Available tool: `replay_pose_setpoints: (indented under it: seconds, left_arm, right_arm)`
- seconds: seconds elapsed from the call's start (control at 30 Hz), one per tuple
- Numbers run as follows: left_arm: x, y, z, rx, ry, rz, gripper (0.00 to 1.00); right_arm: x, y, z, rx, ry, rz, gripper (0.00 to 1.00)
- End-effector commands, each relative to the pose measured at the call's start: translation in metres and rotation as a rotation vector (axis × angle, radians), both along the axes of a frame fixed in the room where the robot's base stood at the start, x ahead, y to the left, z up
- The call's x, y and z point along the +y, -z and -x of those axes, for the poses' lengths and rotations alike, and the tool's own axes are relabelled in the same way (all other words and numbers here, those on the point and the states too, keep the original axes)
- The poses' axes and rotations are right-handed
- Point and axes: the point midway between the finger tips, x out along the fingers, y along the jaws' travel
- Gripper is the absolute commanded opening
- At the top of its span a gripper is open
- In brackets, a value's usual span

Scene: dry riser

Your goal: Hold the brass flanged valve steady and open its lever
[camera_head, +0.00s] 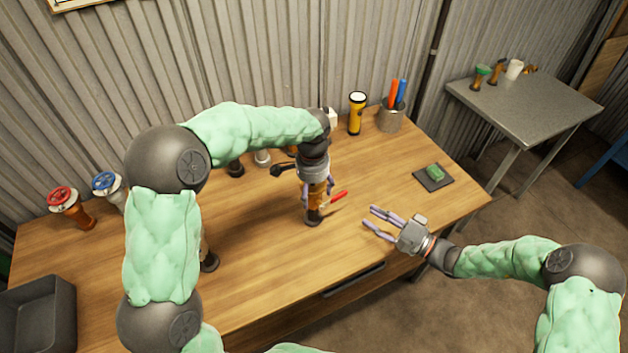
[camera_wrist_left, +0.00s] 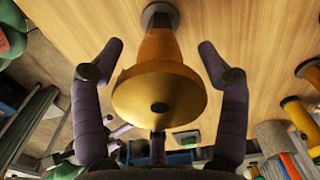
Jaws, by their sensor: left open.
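The brass flanged valve (camera_head: 316,192) stands upright on the wooden workbench, partly hidden by my left gripper. Its red lever (camera_head: 337,198) sticks out to the right. In the left wrist view the valve's round brass flange (camera_wrist_left: 160,95) faces the camera, and its dark base is on the wood. My left gripper (camera_head: 317,190) is above the valve, pointing down, with its fingers apart on either side of it. In the left wrist view, gaps show between the fingers and the brass body. My right gripper (camera_head: 377,219) is open and empty near the bench's front edge, right of the lever.
A red-wheeled valve (camera_head: 68,204) and a blue-wheeled valve (camera_head: 107,184) stand at the left. A yellow flashlight (camera_head: 356,114) and a pen cup (camera_head: 391,120) stand at the back. A green block (camera_head: 434,172) lies on a dark pad at the right. A grey bin (camera_head: 40,315) is front left.

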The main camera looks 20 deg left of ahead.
Motion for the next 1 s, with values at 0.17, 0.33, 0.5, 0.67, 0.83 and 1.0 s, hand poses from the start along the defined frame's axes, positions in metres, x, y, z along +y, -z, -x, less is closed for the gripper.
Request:
replay_pose_setpoints:
  seconds: [0.17,0.33,0.5,0.67,0.83,1.0]
  left_arm:
    - [0.0,0.015,0.0,0.001,0.0,0.001,0.75]
    - [0.0,0.02,0.0,-0.001,0.0,0.001,0.75]
    - [0.0,0.02,0.0,-0.001,0.0,0.001,0.75]
    - [0.0,0.02,0.0,-0.001,0.0,0.001,0.41]
    - [0.0,0.02,0.0,-0.001,0.001,0.001,0.03]
    - [0.0,0.019,0.0,-0.001,0.001,0.001,0.02]
  right_arm:
    - [0.0,0.0,0.0,0.0,0.0,0.0,0.39]
    - [0.0,0.0,0.0,0.0,0.0,0.0,0.39]
    - [0.0,0.0,0.0,0.0,0.0,0.001,0.39]
    - [0.0,0.0,0.0,0.0,0.0,0.001,0.39]
    - [0.0,0.0,0.0,0.0,0.0,0.001,0.39]
    - [0.0,0.0,-0.001,-0.002,-0.003,0.0,0.43]
